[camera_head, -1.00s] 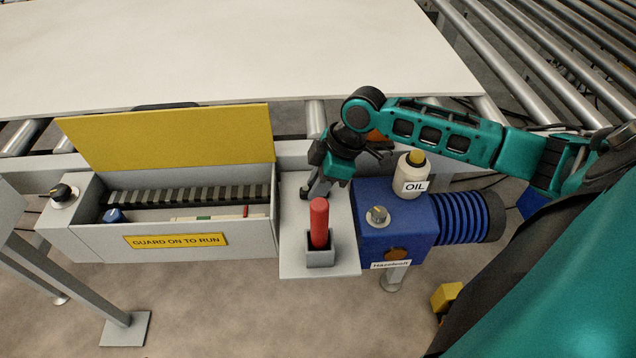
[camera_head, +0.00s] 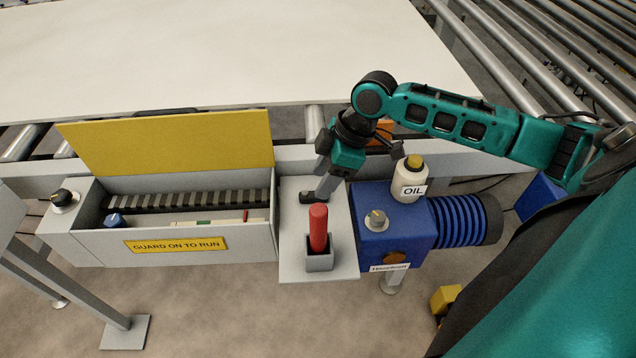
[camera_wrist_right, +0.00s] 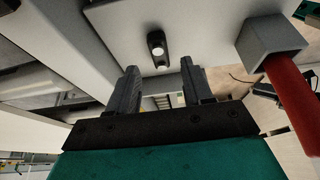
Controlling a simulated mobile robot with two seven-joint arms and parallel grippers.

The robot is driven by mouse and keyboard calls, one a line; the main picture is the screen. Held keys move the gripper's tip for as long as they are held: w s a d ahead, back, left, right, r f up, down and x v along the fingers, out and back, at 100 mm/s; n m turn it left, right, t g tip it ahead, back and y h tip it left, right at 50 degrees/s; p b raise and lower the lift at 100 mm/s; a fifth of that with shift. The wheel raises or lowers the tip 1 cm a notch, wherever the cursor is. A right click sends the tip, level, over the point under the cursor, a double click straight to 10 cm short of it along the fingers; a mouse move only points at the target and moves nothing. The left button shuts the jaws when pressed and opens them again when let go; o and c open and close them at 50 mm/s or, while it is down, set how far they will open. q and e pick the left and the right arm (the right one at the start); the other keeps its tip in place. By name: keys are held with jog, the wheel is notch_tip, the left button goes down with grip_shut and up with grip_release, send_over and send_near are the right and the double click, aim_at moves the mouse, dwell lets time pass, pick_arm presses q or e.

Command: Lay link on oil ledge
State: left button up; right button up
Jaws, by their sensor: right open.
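The link (camera_head: 313,197) is a small dark piece with two pale round spots. It lies on the grey ledge (camera_head: 292,240) between the guard box and the blue oil unit, behind the red-handled tool. In the right wrist view the link (camera_wrist_right: 157,48) lies ahead of the fingertips, apart from them. My right gripper (camera_head: 325,188) is over the ledge beside the link, pointing down at it. It is open and empty in the right wrist view (camera_wrist_right: 158,82). The white OIL bottle (camera_head: 408,183) stands on the blue unit. My left gripper is out of view.
A red-handled tool (camera_head: 318,228) stands upright in a grey socket (camera_head: 319,262) near the ledge's front. The guard box (camera_head: 95,248) with its raised yellow lid (camera_head: 170,142) adjoins on the left. The blue unit (camera_head: 395,225) adjoins on the right, with a knob (camera_head: 376,219).

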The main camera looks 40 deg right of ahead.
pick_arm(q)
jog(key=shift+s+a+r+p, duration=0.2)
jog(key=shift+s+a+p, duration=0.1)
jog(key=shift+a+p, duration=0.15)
pick_arm(e)
jog(key=v, duration=0.8)
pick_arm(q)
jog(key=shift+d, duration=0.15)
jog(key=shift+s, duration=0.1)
